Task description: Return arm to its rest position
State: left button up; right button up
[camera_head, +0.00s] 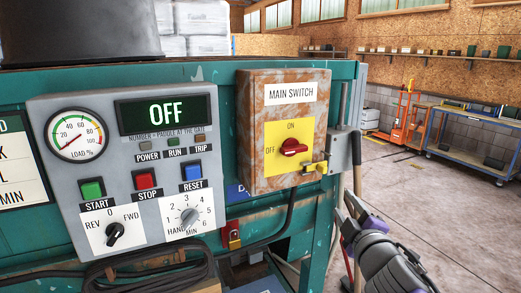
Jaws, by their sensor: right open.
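My right gripper (349,212) is at the lower right, just right of the teal machine (219,72). Its jaws are open, with nothing seen between them, and point up and left. They appear apart from the main switch box (254,125), a rusty box up and left of them. The red switch knob (292,147) sits on a yellow plate marked ON and OFF; its handle lies roughly level, toward OFF. The control panel (112,187) has a display (165,113) reading OFF. My left gripper is not in view.
A red padlock (231,236) hangs below the switch box. Black cables (150,275) loop under the panel. A grey lever bracket (341,150) sticks out at the machine's right edge. Open concrete floor lies to the right, with a blue cart (470,165) and an orange pallet truck (403,122) farther back.

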jog(key=s+d+f+m+g+h, duration=0.1)
jog(key=s+f+m+g, duration=0.2)
jog(key=s+f+m, duration=0.5)
jog(key=s+d+f+m+g+h, duration=0.1)
jog(key=s+f+m+g, duration=0.2)
jog(key=f, duration=1)
jog(key=s+a+f+g+y, duration=0.1)
jog(key=s+a+f+g, duration=0.1)
jog(key=s+f, duration=0.4)
jog(key=s+a+f+m+g+y, duration=0.1)
jog(key=s+a+f+g, duration=0.2)
jog(key=s+f, duration=0.3)
jog(key=shift+a+f+m+g+y, duration=0.25)
jog(key=shift+f+m+g+y, duration=0.05)
jog(key=shift+f, duration=0.2)
jog(key=shift+a, duration=0.1)
